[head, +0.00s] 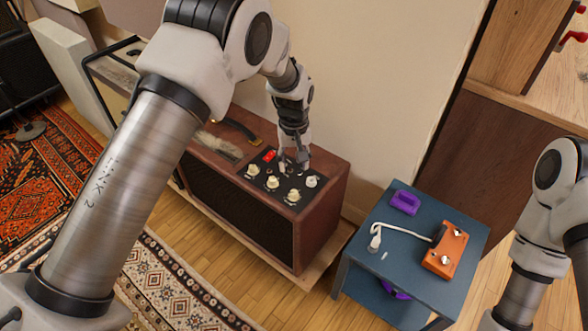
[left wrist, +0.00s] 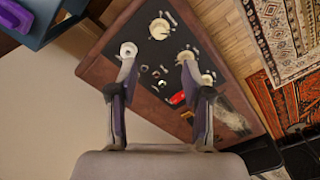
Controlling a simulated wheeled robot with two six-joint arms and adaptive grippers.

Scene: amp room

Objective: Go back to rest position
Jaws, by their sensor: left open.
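My left gripper (head: 293,162) is open, pointing down at the black control panel (head: 265,182) on top of the reddish-brown amp (head: 325,190). In the left wrist view the two fingers of my left gripper (left wrist: 158,75) stand apart, with small switches and panel showing between them. Nothing is seen held. Cream knobs (head: 272,182) sit on the panel near the fingertips, and a red switch (head: 269,155) is lit beside them. The red switch also shows in the left wrist view (left wrist: 177,98). I cannot tell whether the fingertips touch the panel. My right gripper is out of view.
A blue side table (head: 380,262) stands right of the amp with an orange pedal (head: 445,250), a white cable (head: 402,230) and a purple object (head: 405,201) on it. A wall rises behind the amp. Patterned rugs (head: 165,285) cover the floor at left.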

